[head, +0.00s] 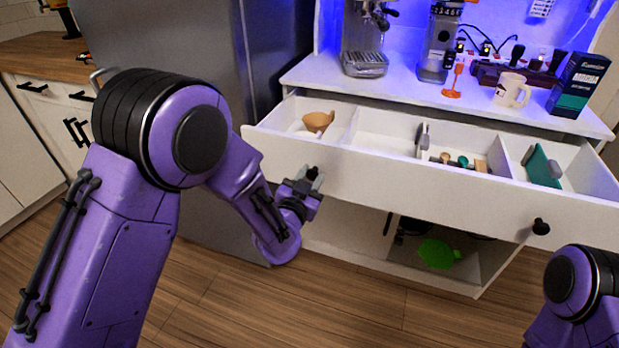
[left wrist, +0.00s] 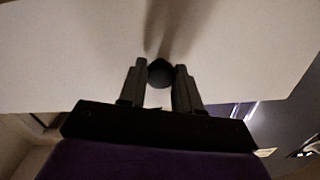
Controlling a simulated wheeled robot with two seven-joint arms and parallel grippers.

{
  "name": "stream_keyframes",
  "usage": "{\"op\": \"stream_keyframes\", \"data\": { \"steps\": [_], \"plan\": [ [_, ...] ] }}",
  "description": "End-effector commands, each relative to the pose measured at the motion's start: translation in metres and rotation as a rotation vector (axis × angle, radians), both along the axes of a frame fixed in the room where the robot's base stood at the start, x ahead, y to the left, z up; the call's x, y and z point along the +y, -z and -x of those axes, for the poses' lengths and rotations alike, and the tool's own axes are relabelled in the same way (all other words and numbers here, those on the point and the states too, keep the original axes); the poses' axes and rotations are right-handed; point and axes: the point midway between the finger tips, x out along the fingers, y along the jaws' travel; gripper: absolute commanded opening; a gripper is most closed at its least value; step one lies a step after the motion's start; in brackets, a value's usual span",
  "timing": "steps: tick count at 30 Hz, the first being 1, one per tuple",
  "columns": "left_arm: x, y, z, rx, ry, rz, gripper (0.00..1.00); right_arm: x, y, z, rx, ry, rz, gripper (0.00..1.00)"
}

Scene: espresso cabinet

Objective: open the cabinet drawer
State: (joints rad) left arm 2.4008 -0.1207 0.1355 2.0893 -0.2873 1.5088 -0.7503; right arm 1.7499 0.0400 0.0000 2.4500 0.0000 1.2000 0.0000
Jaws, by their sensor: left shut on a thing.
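The white cabinet drawer (head: 400,185) is pulled out, and its compartments show from above in the head view. The drawer's white front (left wrist: 60,50) fills much of the left wrist view. My left gripper (head: 308,180) is at the left part of the drawer front, shut on a round black knob (left wrist: 160,72). In the left wrist view the knob sits between the two fingers. A second black knob (head: 541,227) is on the right part of the drawer front, with nothing touching it. My right arm shows at the lower right, but its gripper is out of view.
The drawer holds a tan bowl-like thing (head: 318,121), small items and a green item (head: 541,167). The counter above bears an espresso machine (head: 364,40), a grinder, a mug (head: 510,91) and a dark box (head: 578,85). A green thing (head: 437,254) lies on the open shelf below.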

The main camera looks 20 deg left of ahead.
Motion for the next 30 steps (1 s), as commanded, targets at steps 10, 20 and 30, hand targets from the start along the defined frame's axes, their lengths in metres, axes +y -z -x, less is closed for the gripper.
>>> {"op": "stream_keyframes", "data": {
  "steps": [10,20,30],
  "plan": [
    [0.001,0.0,0.001,0.0,-0.001,0.002,0.0,0.0,0.0,0.0,0.0,0.0,0.0,0.43],
    [0.002,0.0,0.001,0.0,-0.002,0.002,0.58,0.0,0.0,0.0,0.0,0.0,0.0,0.43],
    [0.002,0.001,0.023,0.0,0.0,-0.001,0.58,0.0,0.003,0.0,0.0,0.0,0.0,0.43]
  ]
}}
